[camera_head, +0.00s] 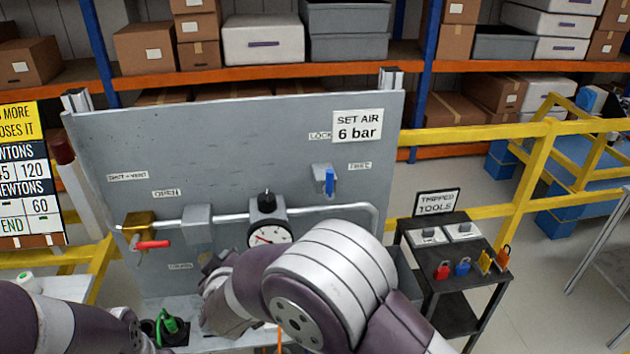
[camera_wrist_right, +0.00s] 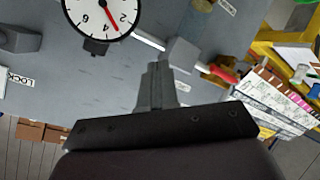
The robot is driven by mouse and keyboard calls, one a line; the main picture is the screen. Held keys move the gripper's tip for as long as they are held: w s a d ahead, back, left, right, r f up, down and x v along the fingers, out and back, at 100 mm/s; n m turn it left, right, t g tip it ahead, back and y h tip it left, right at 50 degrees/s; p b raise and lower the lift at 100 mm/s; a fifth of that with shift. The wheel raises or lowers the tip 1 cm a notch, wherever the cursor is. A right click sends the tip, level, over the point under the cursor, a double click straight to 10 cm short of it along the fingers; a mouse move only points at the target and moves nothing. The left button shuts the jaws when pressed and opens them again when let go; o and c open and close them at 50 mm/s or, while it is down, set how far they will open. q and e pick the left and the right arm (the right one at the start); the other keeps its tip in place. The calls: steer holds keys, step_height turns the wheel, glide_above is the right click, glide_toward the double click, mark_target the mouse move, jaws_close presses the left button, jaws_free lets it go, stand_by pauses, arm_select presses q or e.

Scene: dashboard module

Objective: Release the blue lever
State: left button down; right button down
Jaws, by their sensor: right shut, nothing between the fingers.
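The blue lever (camera_head: 329,182) sits on a small grey bracket (camera_head: 320,172) at the upper right of the grey panel (camera_head: 240,140). It points roughly down, with a LOCK label above left and a FREE label (camera_head: 360,166) to its right. My right arm crosses in front of the panel below it. My right gripper (camera_wrist_right: 155,70) is shut and empty in the wrist view, in front of the panel near the gauge, away from the lever. The blue lever does not show in the wrist view. Only a link of my left arm shows; its gripper is out of view.
A pressure gauge (camera_head: 268,228) with a black knob sits on a pipe below the lever. A brass valve with a red handle (camera_head: 152,244) is at the left. A black cart (camera_head: 455,270) with padlocks stands right of the panel. A green item (camera_head: 172,323) lies at the bottom.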

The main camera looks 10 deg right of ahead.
mark_target(329, 181)
steer(key=d+r+n+t+h, duration=0.1)
steer(key=d+r+n+h, duration=0.1)
steer(key=d+r+h, duration=0.7)
steer(key=d+h, duration=0.1)
steer(key=h, duration=0.1)
steer(key=shift+r+n+t+h, duration=0.3)
steer(key=shift+s, duration=0.1)
steer(key=p+x, duration=0.1)
steer(key=x, duration=0.3)
steer(key=s+d+p+x, duration=0.1)
steer(key=p+x, duration=0.1)
steer(key=x, duration=0.2)
steer(key=d+p+x, duration=0.1)
steer(key=p+x, duration=0.1)
steer(key=x, duration=0.3)
steer(key=shift+s+d, duration=0.15)
steer(key=shift+s, duration=0.2)
steer(key=shift+d, duration=0.1)
